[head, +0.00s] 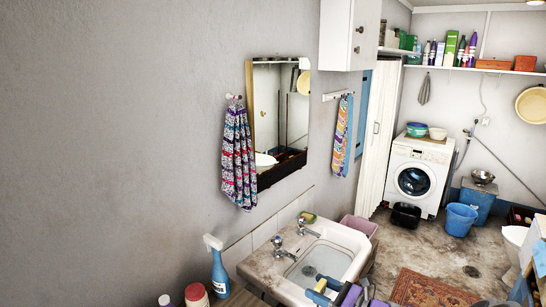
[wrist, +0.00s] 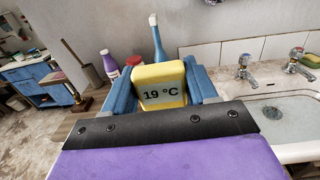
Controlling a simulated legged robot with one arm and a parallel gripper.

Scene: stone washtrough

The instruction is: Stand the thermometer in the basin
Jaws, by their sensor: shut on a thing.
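My gripper (wrist: 160,84) has its two blue fingers shut on the yellow thermometer (wrist: 158,75), one on each side. The thermometer is a small block with a grey display reading 19 °C, and it looks upright in the wrist view. The white basin (wrist: 284,118) is to the right of the gripper in that view, with a drain and shallow-looking water. In the head view the basin (head: 335,258) lies at the bottom centre, and my gripper (head: 318,291) shows at its near edge.
Two taps (head: 287,246) stand at the basin's wall side. A yellow-green sponge (head: 308,217) lies on the far rim. A blue spray bottle (head: 219,270) and a red-and-white container (head: 196,295) stand left of the basin. A mirror (head: 278,120) and towels hang above.

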